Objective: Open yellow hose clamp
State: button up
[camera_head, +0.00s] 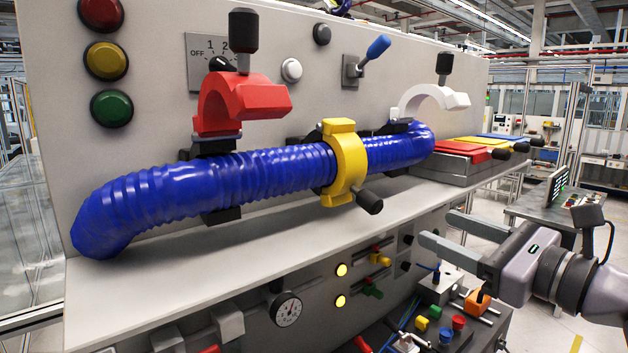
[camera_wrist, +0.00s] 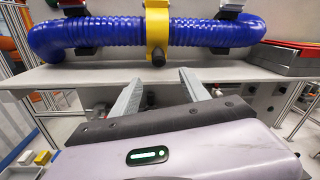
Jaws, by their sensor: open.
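The yellow hose clamp (camera_head: 345,163) is closed around the middle of the blue hose (camera_head: 236,177). Its black knob (camera_head: 369,201) sticks out low at the front. In the wrist view the yellow clamp (camera_wrist: 157,27) is at the top middle, with its knob (camera_wrist: 158,58) just beyond the fingers. My gripper (camera_head: 439,229) is open and empty, to the right of the clamp and apart from it in the head view. In the wrist view my gripper (camera_wrist: 160,85) has its two fingers pointing toward the clamp, with a gap between them.
A red clamp (camera_head: 240,100) and a white clamp (camera_head: 433,98) stand swung open, left and right of the yellow one. A pale shelf (camera_head: 190,270) runs below the hose. A blue-handled lever (camera_head: 376,48) is on the panel above. Free space lies before the shelf.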

aim_at(379, 208)
jog(key=p+x, duration=0.2)
jog(key=x, duration=1.4)
jog(key=shift+w+a+f, duration=0.15)
jog(key=shift+w+a, duration=0.1)
jog(key=shift+a, duration=0.05)
grip_shut()
dwell(0.4)
